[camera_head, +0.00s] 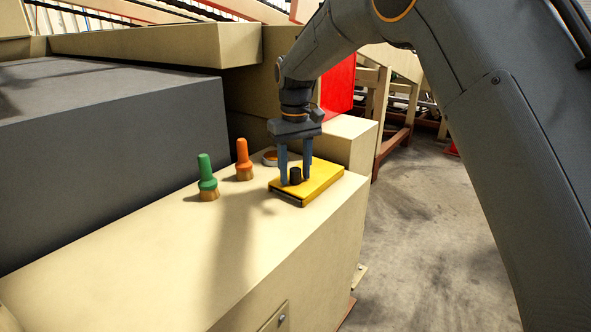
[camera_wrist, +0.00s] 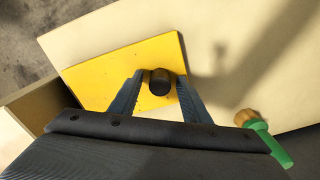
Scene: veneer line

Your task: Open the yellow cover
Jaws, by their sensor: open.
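The yellow cover (camera_head: 318,180) lies flat on top of a dark base on the cream cabinet top, near its right edge. A black knob (camera_head: 296,176) stands up from the cover. My gripper (camera_head: 296,182) points down over the cover, its fingers open on either side of the knob. In the wrist view the yellow cover (camera_wrist: 104,72) fills the middle left, and the black knob (camera_wrist: 160,82) sits between the fingertips of my gripper (camera_wrist: 158,84). A gap shows beside the knob, so the fingers do not appear closed on it.
A big grey block (camera_head: 110,140) is at left. The cabinet top (camera_head: 150,255) in front is clear.

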